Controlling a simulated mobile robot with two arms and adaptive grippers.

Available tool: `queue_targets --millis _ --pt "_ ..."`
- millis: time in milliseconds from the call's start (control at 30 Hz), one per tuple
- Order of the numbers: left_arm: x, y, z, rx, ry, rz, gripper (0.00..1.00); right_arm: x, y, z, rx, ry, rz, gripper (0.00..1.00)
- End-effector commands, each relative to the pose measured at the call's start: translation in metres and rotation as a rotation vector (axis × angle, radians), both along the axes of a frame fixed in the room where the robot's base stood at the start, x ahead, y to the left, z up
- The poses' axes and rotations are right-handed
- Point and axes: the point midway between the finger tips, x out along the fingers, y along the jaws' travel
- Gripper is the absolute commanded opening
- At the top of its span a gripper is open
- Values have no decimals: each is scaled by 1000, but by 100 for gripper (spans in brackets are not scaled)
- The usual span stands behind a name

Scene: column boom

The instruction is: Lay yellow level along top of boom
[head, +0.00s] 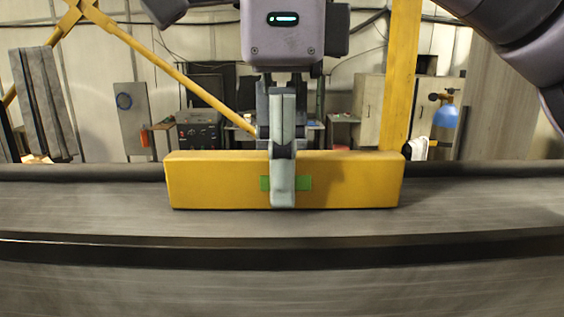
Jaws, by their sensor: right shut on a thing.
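The yellow level (220,182) is a long yellow block with a green patch at its middle. It lies lengthwise across the picture, parallel to the boom, at the centre of the head view. My right gripper (283,185) comes down from above and is shut on the level at its middle, with one finger in front over the green patch. The other finger is hidden behind the level. The grey steel boom (80,212) runs across the whole view below it. The level's lower edge appears at the boom's top face; I cannot tell whether they touch. My left gripper is not in view.
A yellow post (400,75) and a yellow slanted brace (165,70) stand behind the boom. Further back are a dark machine (197,135), cabinets (367,110) and a blue bottle (446,116). The boom's top is clear on both sides of the level.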

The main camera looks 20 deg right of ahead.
Motion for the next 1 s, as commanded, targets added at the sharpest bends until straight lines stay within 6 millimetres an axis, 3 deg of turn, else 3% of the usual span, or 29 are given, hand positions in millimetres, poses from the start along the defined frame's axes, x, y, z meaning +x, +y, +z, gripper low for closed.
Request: queue_targets --millis 333,367,600,700,1000 --pt "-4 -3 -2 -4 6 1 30 0 0 -2 1 0 0 0" --pt "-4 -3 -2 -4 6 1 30 0 0 -2 1 0 0 20" --pt "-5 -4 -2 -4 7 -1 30 0 0 -2 1 0 0 36" --pt "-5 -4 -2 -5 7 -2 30 0 0 -2 0 0 0 41" --pt "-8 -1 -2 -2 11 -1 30 0 0 -1 -1 0 0 41"
